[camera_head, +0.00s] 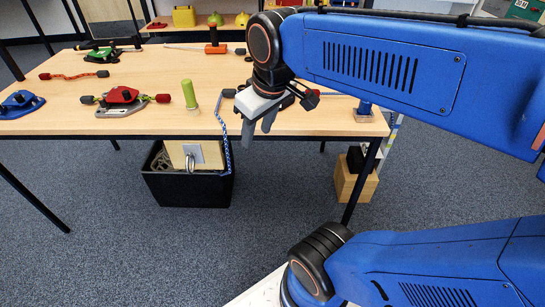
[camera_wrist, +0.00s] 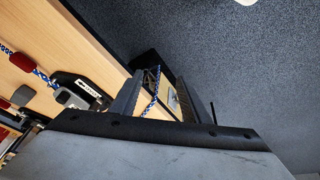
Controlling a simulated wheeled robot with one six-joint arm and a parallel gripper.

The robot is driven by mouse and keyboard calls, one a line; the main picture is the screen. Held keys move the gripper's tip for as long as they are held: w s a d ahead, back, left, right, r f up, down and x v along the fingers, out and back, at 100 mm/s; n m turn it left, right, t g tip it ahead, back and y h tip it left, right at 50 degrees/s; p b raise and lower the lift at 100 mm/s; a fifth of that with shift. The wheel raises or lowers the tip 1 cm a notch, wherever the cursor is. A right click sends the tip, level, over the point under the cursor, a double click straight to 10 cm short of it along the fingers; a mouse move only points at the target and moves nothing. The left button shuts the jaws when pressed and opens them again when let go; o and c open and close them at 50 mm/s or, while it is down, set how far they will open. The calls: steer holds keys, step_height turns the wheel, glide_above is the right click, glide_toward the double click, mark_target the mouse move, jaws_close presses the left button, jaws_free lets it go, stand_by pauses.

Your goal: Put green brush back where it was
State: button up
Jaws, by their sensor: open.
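A green cylinder with a pale lower end (camera_head: 188,94) stands upright near the front edge of the wooden table (camera_head: 150,123); it looks like the green brush, but I cannot make out bristles. My gripper (camera_head: 258,126) is open and empty, pointing down by the table's front edge, to the right of the green cylinder and apart from it. In the wrist view my gripper's two fingers (camera_wrist: 160,77) are spread with nothing clamped between them. The green cylinder does not show in the wrist view.
A blue rope (camera_head: 226,145) hangs over the front edge close to my gripper. A black bin (camera_head: 185,188) stands below. A red pulley device (camera_head: 122,96) and a blue device (camera_head: 20,102) sit left. Wooden blocks (camera_head: 354,185) stand under the right end.

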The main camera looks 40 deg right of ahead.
steer(key=s+f+m+t, duration=0.1)
steer(key=s+f+m, duration=0.1)
steer(key=s+f, duration=0.3)
steer(key=shift+d+f+m, duration=0.15)
steer(key=shift+d+m, duration=0.15)
steer(key=shift+d, duration=0.05)
